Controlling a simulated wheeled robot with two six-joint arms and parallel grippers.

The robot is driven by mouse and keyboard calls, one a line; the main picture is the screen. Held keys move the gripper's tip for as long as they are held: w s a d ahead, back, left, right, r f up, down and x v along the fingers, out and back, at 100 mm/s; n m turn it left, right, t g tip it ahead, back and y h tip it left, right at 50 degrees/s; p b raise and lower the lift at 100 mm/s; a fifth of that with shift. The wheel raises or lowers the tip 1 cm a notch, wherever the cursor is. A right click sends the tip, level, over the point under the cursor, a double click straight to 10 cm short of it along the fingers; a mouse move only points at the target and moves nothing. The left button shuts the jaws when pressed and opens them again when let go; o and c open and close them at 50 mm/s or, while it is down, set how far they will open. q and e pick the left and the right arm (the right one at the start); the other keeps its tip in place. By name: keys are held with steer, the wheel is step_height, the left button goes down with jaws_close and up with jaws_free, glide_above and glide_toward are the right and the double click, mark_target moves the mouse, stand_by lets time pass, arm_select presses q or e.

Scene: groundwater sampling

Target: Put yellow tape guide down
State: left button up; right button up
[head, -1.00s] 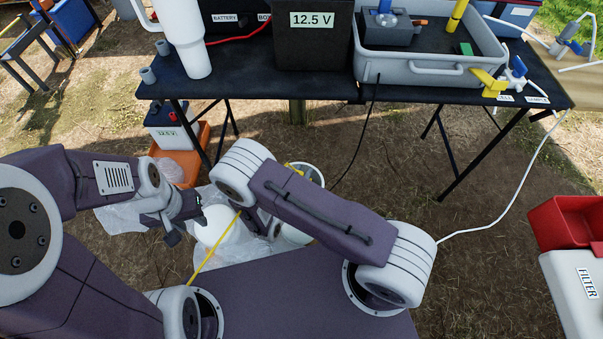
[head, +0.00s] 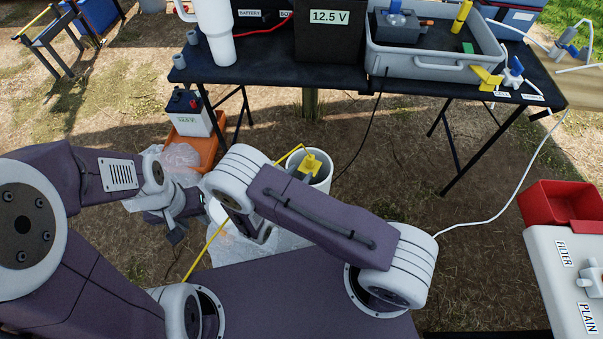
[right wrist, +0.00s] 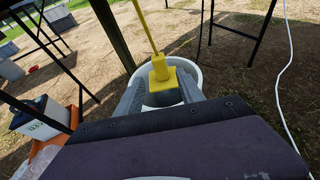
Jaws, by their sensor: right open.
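The yellow tape guide (head: 313,163) is at the top of a white round casing (head: 323,184), beyond my right forearm. In the right wrist view the guide (right wrist: 164,76) is a yellow block, with a yellow tape rising from it. My right gripper (right wrist: 163,84) is open, with its grey fingers on either side of the guide. I cannot tell whether they touch it, or what the guide rests on. A yellow tape line (head: 207,248) also runs down past my right arm. My left gripper (head: 176,232) is empty-looking and low at the left; its jaw opening is unclear.
A battery (head: 192,113) stands in an orange tray (head: 190,147) at left. A black table (head: 270,75) stands behind. A red bin (head: 556,203) and a white cooler (head: 548,252) are at right.

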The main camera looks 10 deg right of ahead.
steer(key=s+d+r+m+g, duration=0.7)
steer(key=s+d+m+g, duration=0.4)
steer(key=m, duration=0.3)
steer(key=s+a+r+m+t+y, duration=0.1)
steer(key=s+a+r+m+y, duration=0.2)
steer(key=m, duration=1.1)
step_height(320, 180, up, 3)
steer(key=a+y, duration=0.1)
steer(key=y, duration=0.5)
steer(key=shift+t, duration=0.3)
